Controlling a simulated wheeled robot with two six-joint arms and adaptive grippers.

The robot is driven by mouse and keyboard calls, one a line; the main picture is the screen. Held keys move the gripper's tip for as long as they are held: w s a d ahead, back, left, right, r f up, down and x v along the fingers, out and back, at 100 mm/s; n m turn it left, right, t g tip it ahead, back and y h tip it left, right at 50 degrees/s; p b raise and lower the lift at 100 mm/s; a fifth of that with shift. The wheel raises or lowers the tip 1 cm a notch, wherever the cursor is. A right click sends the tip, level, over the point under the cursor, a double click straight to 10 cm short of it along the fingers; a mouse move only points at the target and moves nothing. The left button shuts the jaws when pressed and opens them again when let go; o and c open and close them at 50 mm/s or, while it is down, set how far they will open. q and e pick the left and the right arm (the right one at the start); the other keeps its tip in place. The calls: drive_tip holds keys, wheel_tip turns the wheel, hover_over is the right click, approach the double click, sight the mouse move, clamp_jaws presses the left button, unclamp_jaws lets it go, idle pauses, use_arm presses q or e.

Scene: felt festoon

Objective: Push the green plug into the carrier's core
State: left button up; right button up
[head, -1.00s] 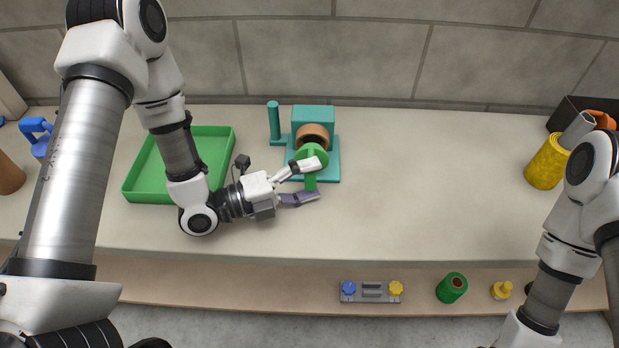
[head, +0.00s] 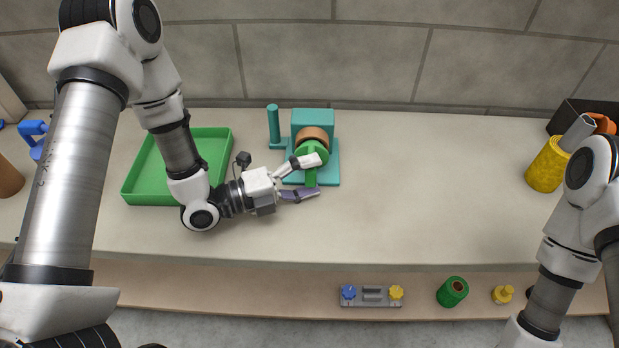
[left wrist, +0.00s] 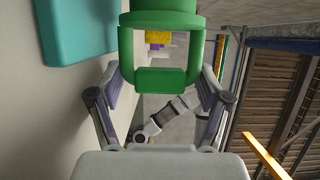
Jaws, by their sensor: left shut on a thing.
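The teal carrier (head: 313,116) stands near the wall at the back of the table. Its brown ring-shaped core (head: 315,134) faces the front. The green plug (head: 312,152) is right in front of the core and overlaps its lower part in the head view. I cannot tell whether its end is inside the core. My left gripper (head: 314,177) is shut on the plug's handle. In the left wrist view the green handle (left wrist: 174,80) sits between the two fingers. My right gripper is out of view; only my right arm shows.
A green tray (head: 222,140) lies left of the carrier, under my left arm. A teal post (head: 273,124) stands beside the carrier. A yellow roll (head: 546,166) is at the far right. The table right of the carrier is clear.

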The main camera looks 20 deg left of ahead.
use_arm(q)
drive_tip(key=shift+w+a, duration=0.1)
drive_tip(key=shift+w, duration=0.3)
drive_tip(key=shift+w+a, duration=0.1)
drive_tip(key=shift+w, duration=0.15)
drive_tip(key=shift+w+a, duration=0.1)
drive_tip(key=shift+w, duration=0.35)
drive_tip(key=shift+s+f+b, duration=0.15)
drive_tip(key=shift+s+b, duration=0.15)
drive_tip(key=shift+s, duration=0.25)
drive_tip(key=shift+s+d, duration=0.3)
drive_tip(key=shift+s, duration=0.1)
